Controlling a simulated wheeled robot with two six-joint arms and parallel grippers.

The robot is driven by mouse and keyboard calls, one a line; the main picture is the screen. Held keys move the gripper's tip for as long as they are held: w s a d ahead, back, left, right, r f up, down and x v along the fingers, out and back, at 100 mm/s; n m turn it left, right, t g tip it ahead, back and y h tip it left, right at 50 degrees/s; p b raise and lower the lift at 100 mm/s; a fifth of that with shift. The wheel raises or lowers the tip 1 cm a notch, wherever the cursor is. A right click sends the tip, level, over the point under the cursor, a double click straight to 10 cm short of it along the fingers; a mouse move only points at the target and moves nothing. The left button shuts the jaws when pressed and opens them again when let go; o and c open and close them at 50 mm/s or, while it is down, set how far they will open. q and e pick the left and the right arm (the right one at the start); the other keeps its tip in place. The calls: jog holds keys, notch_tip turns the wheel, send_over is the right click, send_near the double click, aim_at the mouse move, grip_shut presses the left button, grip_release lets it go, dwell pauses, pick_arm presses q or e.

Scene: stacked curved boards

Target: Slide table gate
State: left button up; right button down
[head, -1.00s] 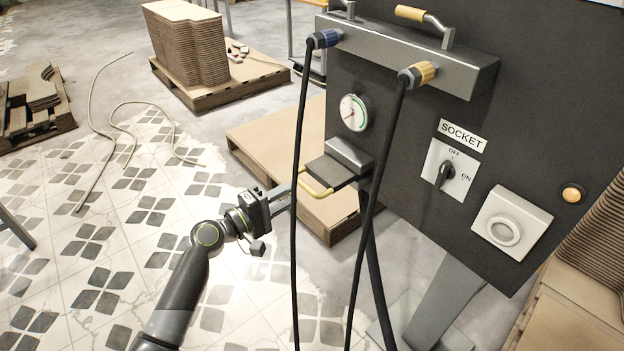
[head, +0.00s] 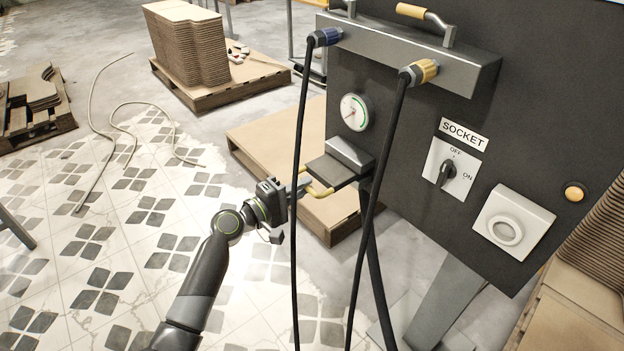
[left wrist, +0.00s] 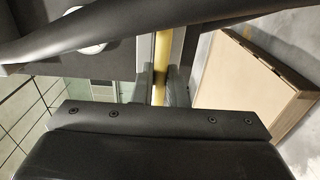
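The table gate looks like a small dark shelf (head: 338,168) on the front of the dark machine panel, with a yellow handle (head: 319,191) at its left edge. My left gripper (head: 307,187) reaches this handle from the left. In the left wrist view the yellow handle bar (left wrist: 160,60) stands between the two fingers (left wrist: 160,85), which lie close on both sides of it. The gripper looks shut on the bar. A black cable partly hides the fingers in the head view. My right gripper is not in view.
A black cable (head: 298,130) hangs from a blue plug, passing in front of my left gripper. A second cable (head: 374,180) hangs from a yellow plug. A round gauge (head: 353,112) and a socket switch (head: 447,174) are on the panel. A pallet (head: 270,140) stands behind the shelf.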

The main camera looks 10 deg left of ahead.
aim_at(318, 178)
pick_arm(q)
jog(key=shift+w, duration=0.1)
grip_shut()
jog(key=shift+b+x, duration=0.85)
jog(key=shift+x, duration=2.1)
jog(key=o, duration=0.7)
grip_release()
jog(key=shift+o, duration=0.2)
jog(key=p+v, duration=0.1)
jog(key=v, duration=0.6)
